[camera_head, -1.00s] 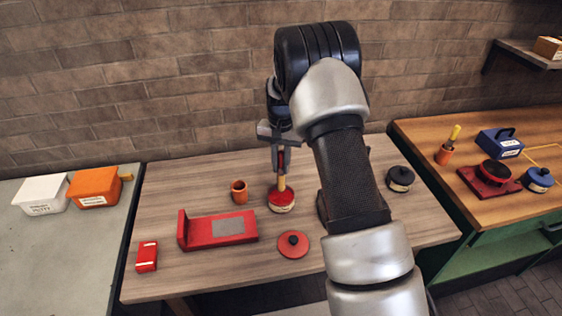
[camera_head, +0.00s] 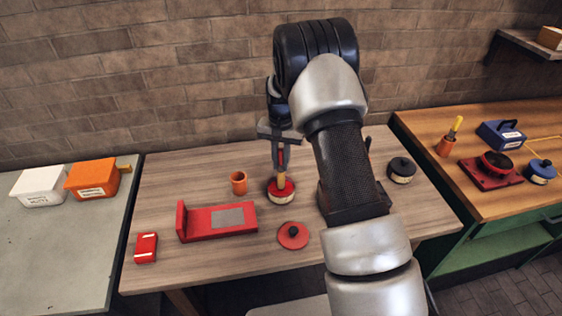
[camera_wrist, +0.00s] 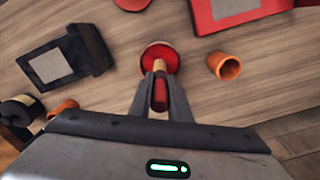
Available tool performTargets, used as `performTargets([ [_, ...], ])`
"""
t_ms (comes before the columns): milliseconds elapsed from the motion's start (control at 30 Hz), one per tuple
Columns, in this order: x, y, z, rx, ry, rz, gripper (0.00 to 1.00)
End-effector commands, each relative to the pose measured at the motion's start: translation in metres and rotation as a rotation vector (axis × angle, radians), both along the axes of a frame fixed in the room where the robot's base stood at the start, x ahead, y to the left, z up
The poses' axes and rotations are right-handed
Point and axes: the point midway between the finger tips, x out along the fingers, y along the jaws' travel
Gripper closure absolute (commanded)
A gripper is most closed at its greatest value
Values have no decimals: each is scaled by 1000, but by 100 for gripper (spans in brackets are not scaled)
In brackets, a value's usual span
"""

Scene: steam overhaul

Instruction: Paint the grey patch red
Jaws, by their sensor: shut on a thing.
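The grey patch (camera_head: 228,217) lies on the flat face of a red L-shaped bracket (camera_head: 196,223) on the wooden table. The patch also shows in the wrist view (camera_wrist: 232,6). The brush points down into an open pot of red paint (camera_head: 280,195), right of and behind the patch. The pot also shows in the wrist view (camera_wrist: 160,56). The bristles are hidden in the pot, so I cannot tell how deep they are.
An empty orange cup (camera_head: 239,183) stands just left of the pot. A red lid (camera_head: 292,235) and a small red box (camera_head: 146,247) lie in front. A dark block with a grey patch (camera_wrist: 62,62) shows in the wrist view.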

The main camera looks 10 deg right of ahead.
Motion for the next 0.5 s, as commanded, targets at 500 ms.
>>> performTargets([
  [500, 0, 0, -6, 0, 0, 0, 100],
])
